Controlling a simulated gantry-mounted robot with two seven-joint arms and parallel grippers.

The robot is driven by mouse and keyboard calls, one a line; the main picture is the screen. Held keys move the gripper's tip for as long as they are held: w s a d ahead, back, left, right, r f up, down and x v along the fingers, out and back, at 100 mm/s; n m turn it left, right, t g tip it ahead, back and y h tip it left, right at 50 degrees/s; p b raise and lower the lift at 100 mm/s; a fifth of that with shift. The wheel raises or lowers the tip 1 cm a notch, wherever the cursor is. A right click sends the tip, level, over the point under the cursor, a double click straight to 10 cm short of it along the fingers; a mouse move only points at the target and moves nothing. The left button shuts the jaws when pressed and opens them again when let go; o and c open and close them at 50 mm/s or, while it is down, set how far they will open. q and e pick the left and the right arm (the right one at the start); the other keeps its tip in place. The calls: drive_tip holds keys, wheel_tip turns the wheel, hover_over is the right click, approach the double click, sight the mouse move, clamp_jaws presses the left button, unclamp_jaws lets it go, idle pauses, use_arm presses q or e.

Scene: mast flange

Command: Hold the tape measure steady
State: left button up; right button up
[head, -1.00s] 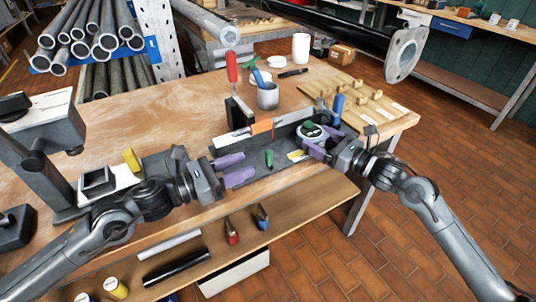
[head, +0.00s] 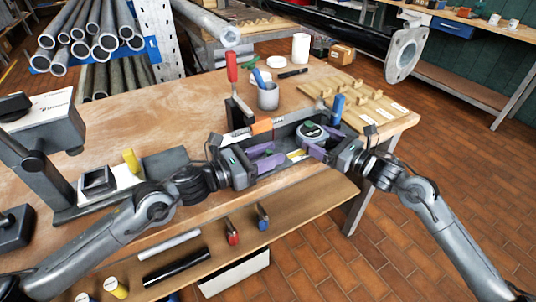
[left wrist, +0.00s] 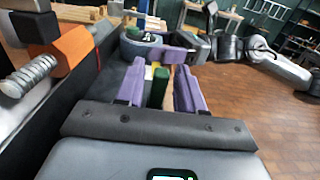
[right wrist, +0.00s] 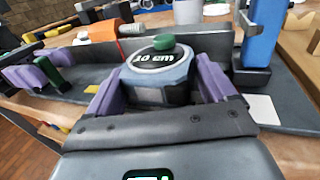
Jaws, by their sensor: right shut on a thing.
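The tape measure (head: 311,131) is a round grey-blue case with a dark top marked "10 cm" and a green knob. It sits upright in the dark tray (head: 283,184); the right wrist view shows it large (right wrist: 161,68). My right gripper (head: 315,145) is shut on the tape measure, one purple finger on each side. My left gripper (head: 268,156) is open in the tray to the left of it. A small upright green piece (left wrist: 158,88) stands between the left purple fingers, with a gap showing on both sides.
An orange block with a threaded screw (left wrist: 72,55) stands along the tray's back edge. A blue-handled upright piece (right wrist: 258,38) stands just right of the tape measure. Behind are a grey cup (head: 268,97), a red-handled clamp (head: 232,70) and a wooden board with pegs (head: 365,98).

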sight(266, 156)
use_arm(q)
clamp_jaws()
use_arm(e)
drive_tip(key=shift+r, duration=0.15)
use_arm(q)
drive_tip(key=v, duration=0.5)
drive_tip(key=shift+s+a, duration=0.1)
use_arm(e)
drive_tip(key=shift+w+d, duration=0.1)
use_arm(q)
drive_tip(key=shift+o, duration=0.9)
unclamp_jaws()
